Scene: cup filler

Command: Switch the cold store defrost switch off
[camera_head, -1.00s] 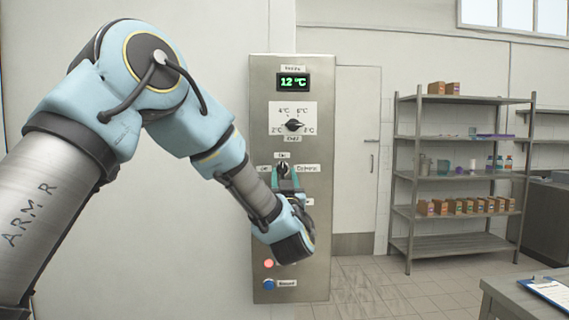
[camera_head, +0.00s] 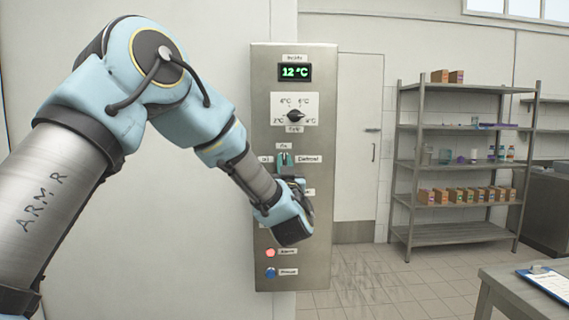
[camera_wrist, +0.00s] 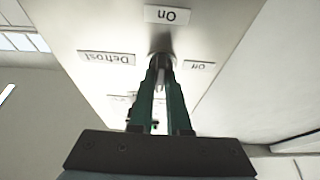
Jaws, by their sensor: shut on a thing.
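The defrost switch is a dark rotary knob (camera_wrist: 162,60) on a steel panel (camera_head: 322,215). The wrist view shows these labels upside down. My gripper (camera_head: 285,159) has its green fingers (camera_wrist: 162,72) closed together on the knob. The fingers hide most of the knob, so I cannot tell which way it points.
Above on the panel are a green 12 °C display (camera_head: 295,72) and a temperature dial (camera_head: 295,117). Below are a lit red light (camera_head: 270,253) and a blue button (camera_head: 270,272). A shelf rack (camera_head: 462,165) and a table (camera_head: 500,275) stand to the right.

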